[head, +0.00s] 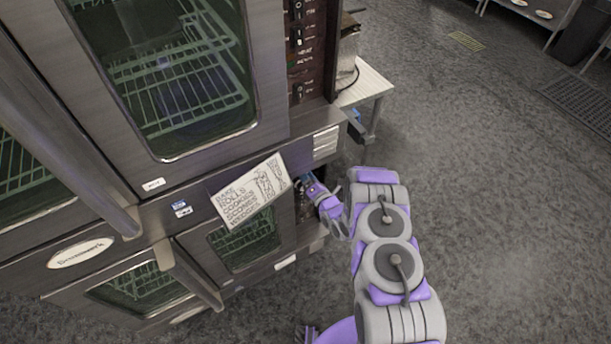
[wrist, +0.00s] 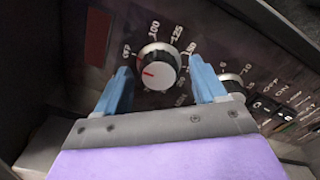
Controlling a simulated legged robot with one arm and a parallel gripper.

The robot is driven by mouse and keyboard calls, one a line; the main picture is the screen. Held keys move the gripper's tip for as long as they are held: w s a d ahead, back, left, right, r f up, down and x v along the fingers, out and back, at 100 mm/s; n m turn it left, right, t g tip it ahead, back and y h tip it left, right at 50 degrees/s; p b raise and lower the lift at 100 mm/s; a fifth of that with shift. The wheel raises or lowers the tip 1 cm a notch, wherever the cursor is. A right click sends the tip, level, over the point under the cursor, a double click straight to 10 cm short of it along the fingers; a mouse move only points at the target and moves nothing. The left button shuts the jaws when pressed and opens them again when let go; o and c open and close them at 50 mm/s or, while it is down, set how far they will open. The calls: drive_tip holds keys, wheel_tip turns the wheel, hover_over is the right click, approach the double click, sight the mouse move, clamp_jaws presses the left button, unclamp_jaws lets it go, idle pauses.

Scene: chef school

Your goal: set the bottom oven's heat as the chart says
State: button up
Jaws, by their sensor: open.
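In the wrist view a round knob (wrist: 157,66) with a white face, dark rim and short red mark sits on the dark control panel. Markings OFF, 100, 125 and 150 run around its top. The red mark lies left of the knob's centre; I cannot tell its exact setting. My gripper (wrist: 160,72) is open, its blue fingers on either side of the knob; contact is unclear. In the head view my gripper (head: 309,185) is at the bottom oven's (head: 205,240) right-hand panel. The chart (head: 238,208) hangs in front of the ovens, listing bake, rolls, cookies, scones and wedges; its drawings are too small to read.
A second knob (wrist: 231,82) and switches sit right of the first. The top oven (head: 120,150) stands above, with its own control panel (head: 306,55). Door handles stick out on the left.

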drive_tip(key=shift+w+a, duration=0.1)
drive_tip(key=c, duration=1.1)
drive_tip(key=shift+o, duration=0.2)
